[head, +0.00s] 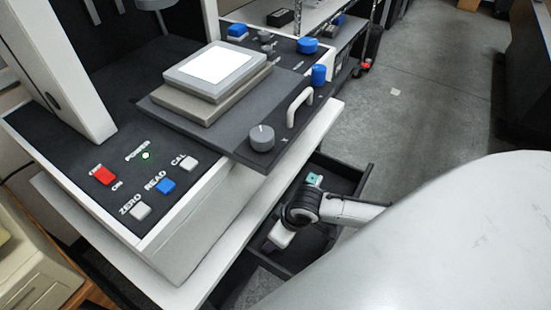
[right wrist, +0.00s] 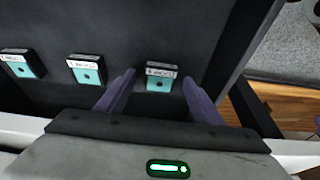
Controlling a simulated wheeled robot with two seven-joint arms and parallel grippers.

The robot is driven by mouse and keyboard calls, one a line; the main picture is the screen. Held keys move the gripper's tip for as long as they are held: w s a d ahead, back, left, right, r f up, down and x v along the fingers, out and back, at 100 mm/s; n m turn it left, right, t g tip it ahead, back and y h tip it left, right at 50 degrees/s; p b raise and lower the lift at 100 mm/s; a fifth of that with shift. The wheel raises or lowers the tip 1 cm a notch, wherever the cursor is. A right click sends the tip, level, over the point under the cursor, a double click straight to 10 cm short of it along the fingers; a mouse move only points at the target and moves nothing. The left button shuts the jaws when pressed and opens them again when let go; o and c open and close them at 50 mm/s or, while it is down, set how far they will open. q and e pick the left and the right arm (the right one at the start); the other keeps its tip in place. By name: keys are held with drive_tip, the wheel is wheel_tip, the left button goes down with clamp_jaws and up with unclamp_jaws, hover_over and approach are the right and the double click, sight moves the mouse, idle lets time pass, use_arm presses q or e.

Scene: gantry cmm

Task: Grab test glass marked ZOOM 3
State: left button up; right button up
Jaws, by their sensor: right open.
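Three small teal test glasses with white-labelled dark tops stand in a row in a dark drawer in the right wrist view: one at the left (right wrist: 22,64), one in the middle (right wrist: 87,70) and one at the right (right wrist: 160,77). Their labels appear upside down and too small to read the numbers surely. My right gripper (right wrist: 157,84) is open, its two purple fingers on either side of the right glass, with gaps showing. In the head view my right gripper (head: 272,243) is inside the drawer, and one teal glass (head: 314,179) shows beyond the wrist. My left gripper is out of view.
The open drawer (head: 351,165) sits under the white bench edge (head: 253,204), close to my right arm. Above it is a measuring machine with a dark stage plate (head: 230,132), a knob (head: 261,138) and a white handle (head: 299,104).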

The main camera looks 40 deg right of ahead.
drive_tip(key=shift+c, duration=0.2)
drive_tip(key=c, duration=1.1)
drive_tip(key=shift+c, duration=0.2)
